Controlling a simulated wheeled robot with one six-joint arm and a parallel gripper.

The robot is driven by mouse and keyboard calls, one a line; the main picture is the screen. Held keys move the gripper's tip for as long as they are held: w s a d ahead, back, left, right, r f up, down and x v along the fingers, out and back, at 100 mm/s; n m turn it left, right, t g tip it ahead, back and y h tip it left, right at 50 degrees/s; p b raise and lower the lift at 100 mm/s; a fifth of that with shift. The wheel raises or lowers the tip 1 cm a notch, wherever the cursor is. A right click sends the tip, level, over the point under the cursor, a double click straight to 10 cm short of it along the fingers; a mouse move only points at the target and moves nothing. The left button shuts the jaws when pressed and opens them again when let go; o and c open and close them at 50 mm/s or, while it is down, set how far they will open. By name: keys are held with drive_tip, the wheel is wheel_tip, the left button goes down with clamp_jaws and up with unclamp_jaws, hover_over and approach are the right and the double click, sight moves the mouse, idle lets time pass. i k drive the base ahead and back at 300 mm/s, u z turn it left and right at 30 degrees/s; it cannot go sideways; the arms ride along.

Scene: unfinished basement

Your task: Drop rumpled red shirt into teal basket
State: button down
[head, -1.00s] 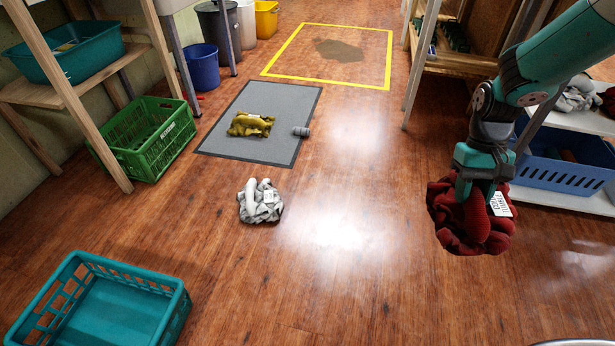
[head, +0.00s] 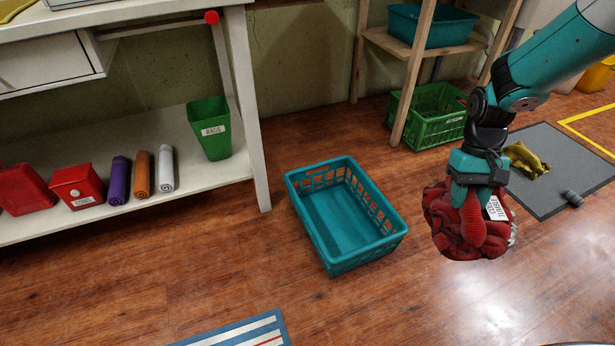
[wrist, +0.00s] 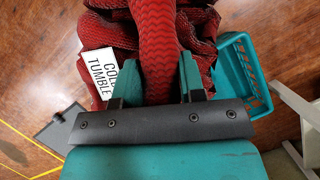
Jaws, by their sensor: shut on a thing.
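The rumpled red shirt (head: 462,228) hangs from my gripper (head: 480,190), which is shut on it above the floor. A white tag with dark lettering shows on the shirt's right side. In the wrist view the shirt (wrist: 156,50) bulges between the two teal fingers (wrist: 157,85), and its tag reads partly "TUMBLE". The teal basket (head: 398,238) stands on the wood floor to the left of the shirt in the head view. It is upright and looks empty. In the wrist view part of a teal basket (wrist: 262,105) shows beyond the shirt at the right.
A white bench (head: 262,165) with a low shelf stands left of the basket, holding rolled cloths and a green bin (head: 210,145). A green crate (head: 425,135) and wooden shelving stand behind. A grey mat (head: 545,195) with a yellowish cloth lies right. A striped mat (head: 235,330) lies in front.

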sight(344, 224)
drive_tip(key=u, duration=0.45)
drive_tip(key=i, duration=1)
drive_tip(key=u, duration=0.05)
